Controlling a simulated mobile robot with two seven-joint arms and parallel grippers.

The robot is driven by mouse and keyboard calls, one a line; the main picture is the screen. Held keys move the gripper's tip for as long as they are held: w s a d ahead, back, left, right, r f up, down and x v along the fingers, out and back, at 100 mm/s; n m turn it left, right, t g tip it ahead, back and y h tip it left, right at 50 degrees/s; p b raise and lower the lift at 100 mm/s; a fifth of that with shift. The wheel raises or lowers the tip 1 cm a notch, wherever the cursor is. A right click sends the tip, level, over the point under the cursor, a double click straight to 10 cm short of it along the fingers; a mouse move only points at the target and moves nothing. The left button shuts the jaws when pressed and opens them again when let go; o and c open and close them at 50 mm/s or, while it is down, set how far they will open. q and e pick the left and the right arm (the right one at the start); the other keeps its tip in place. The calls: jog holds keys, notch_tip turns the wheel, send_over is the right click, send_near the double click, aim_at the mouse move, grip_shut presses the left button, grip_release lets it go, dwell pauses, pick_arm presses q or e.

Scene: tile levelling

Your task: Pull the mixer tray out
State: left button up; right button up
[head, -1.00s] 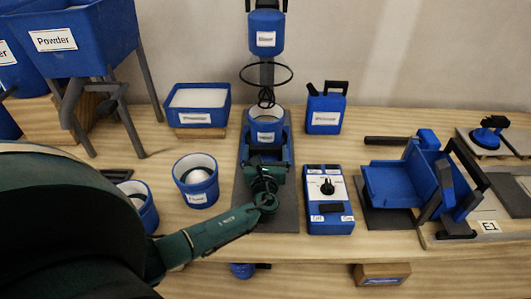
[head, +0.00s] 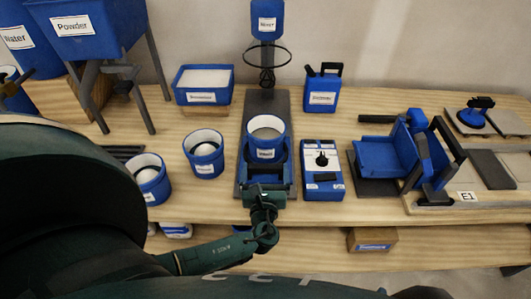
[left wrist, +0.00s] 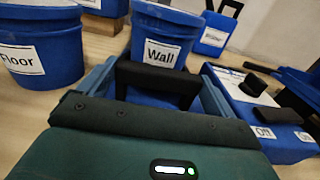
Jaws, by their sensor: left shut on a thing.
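The blue mixer tray (head: 245,173) lies on a dark grey base plate (head: 268,101) in the middle of the bench. A blue bucket (head: 266,153) labelled "Wall" stands upright in the tray; its label reads clearly in the left wrist view (left wrist: 163,52). The mixer (head: 267,22), with its ring and whisk, is above and behind the bucket, clear of it. My left gripper (head: 265,190) is shut on the tray's front end, near the bench's front edge. My right gripper is not in view.
A control box (head: 322,170) stands close to the tray's right. Two blue buckets, including one marked Floor (head: 204,154), stand to its left. A blue jug (head: 322,90) is behind right, a white-filled tub (head: 203,83) behind left. A lower shelf holds a box (head: 371,240).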

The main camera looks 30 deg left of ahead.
pick_arm(q)
jog(key=shift+p+v, duration=0.35)
jog(key=shift+v, duration=1.5)
jog(key=o, duration=1.1)
